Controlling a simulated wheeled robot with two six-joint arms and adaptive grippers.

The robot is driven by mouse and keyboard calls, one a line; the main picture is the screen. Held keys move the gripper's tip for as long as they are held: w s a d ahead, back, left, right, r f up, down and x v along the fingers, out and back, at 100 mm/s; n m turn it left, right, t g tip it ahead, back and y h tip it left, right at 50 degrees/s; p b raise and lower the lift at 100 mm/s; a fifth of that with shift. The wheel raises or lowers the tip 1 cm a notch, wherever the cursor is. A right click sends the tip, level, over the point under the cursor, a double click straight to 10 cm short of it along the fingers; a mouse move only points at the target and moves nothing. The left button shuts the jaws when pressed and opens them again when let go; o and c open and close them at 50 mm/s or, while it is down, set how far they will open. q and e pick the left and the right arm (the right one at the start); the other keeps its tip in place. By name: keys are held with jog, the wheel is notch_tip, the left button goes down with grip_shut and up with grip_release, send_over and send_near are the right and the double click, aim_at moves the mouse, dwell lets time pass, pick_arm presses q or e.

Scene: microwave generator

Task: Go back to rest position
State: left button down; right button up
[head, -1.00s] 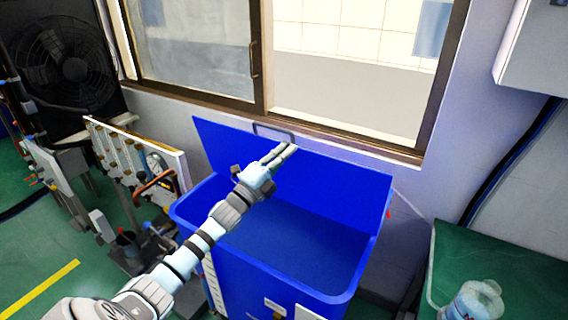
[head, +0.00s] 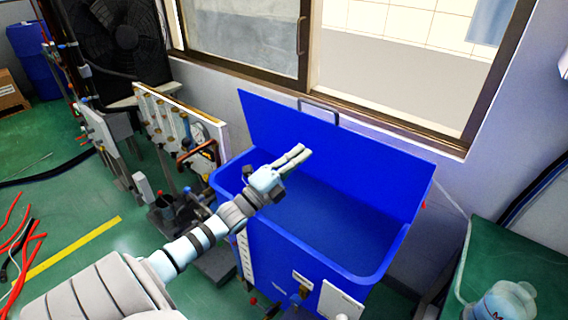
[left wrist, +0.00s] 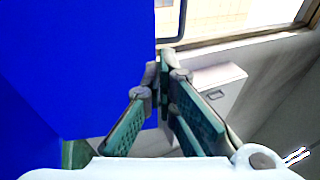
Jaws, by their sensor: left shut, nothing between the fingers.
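My left arm reaches in from the lower left of the head view. My left gripper (head: 299,155) is shut and empty. In the picture it lies over the raised lid (head: 350,160) of a blue bin (head: 310,255), above the bin's left part. The bin is open, and its inside looks empty. In the left wrist view, the gripper's green-padded fingers (left wrist: 162,72) come together at the tips with nothing between them. A large blue surface (left wrist: 75,70) fills the left of that view, beside the fingers. My right gripper is not in view.
A panel with valves and pipes (head: 180,118) stands left of the bin, with a black fan (head: 122,40) behind it. A window and wall are behind the bin. A green table (head: 510,265) with a clear bottle (head: 503,302) is at right. Red cables (head: 22,240) lie on the left floor.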

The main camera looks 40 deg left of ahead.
pick_arm(q)
jog(key=shift+p+v, duration=0.3)
jog(key=shift+v, duration=1.6)
jog(key=s+d+f+n+g+y, duration=0.1)
jog(key=s+d+f+n+g, duration=0.1)
jog(key=d+f+n+g, duration=0.45)
jog(key=s+d+f+n+g+y, duration=0.15)
jog(key=d+f, duration=0.25)
jog(key=f, duration=0.5)
jog(key=s+d+f+n+g+y, duration=0.1)
jog(key=s+d+f+n+g, duration=0.15)
jog(key=s+n+g, duration=0.6)
jog(key=s+d+f+n+g+y, duration=0.1)
jog(key=s+d+f+n, duration=0.15)
jog(key=s, duration=1.05)
notch_tip(320, 180, down, 21)
jog(key=s+a+n+g, duration=0.1)
jog(key=s+a+g, duration=0.1)
jog(key=s+f+g, duration=0.1)
jog(key=s+f, duration=1)
jog(key=s, duration=0.3)
jog(key=shift+a+f, duration=0.4)
jog(key=shift+a, duration=0.1)
